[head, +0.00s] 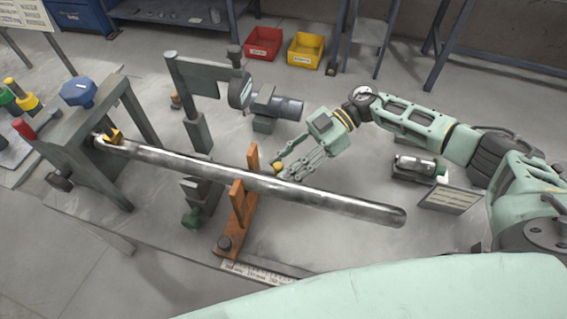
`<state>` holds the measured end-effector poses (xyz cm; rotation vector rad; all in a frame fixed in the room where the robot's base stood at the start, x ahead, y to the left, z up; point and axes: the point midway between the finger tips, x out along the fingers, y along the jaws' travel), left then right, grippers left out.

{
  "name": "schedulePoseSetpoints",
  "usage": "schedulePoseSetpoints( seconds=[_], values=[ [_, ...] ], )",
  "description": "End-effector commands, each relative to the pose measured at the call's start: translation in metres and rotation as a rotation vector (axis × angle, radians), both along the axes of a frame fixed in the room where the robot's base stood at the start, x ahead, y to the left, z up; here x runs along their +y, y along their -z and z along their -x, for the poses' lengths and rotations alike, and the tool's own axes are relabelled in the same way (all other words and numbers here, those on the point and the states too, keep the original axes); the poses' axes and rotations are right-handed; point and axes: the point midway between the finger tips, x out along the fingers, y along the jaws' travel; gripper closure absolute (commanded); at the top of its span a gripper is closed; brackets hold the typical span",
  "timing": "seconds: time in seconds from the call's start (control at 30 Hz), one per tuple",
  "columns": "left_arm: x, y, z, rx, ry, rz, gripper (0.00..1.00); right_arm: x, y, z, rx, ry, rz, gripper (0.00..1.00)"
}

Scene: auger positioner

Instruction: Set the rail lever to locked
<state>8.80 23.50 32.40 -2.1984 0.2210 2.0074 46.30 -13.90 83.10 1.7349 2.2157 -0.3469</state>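A small orange ball knob (277,167), which looks like the end of the rail lever, shows just behind the long metal tube. The tube hides most of what is below it, so I cannot read the lever's position. My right gripper (282,171) reaches in from the right with its fingertips at the knob. I cannot tell if the fingers are closed on it. My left gripper is not in view. The orange V-shaped support (233,224) stands on the rail under the tube, with a dark round knob at its near foot.
The long metal tube (330,198) runs from the grey stand (95,115) at left across the support. A grey post clamp (195,100) with a motor (283,108) stands behind. Red (263,43) and yellow (305,50) bins are at the back. A dark box (418,168) lies at right.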

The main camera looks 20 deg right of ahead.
Motion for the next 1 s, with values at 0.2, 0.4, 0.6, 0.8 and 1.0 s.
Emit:
schedulePoseSetpoints(
  seconds=[0.2, 0.4, 0.6, 0.8, 1.0],
  values=[
    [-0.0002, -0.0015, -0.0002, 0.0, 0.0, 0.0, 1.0, 0.0069, 0.0033, 0.0017, -0.001, 0.001, 0.001, 0.65],
    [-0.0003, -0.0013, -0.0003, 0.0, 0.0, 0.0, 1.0, 0.0068, 0.0033, 0.0017, -0.001, 0.001, 0.001, 0.68],
    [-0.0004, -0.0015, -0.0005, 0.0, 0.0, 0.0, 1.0, 0.0066, 0.0031, 0.0015, -0.002, 0.001, 0.001, 0.86],
    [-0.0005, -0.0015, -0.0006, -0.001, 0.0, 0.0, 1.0, 0.0066, 0.0031, 0.0015, -0.002, 0.001, 0.001, 1.0],
    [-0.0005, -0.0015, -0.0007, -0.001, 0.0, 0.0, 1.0, 0.0065, 0.003, 0.0015, -0.001, 0.001, 0.001, 1.0]
  ],
)
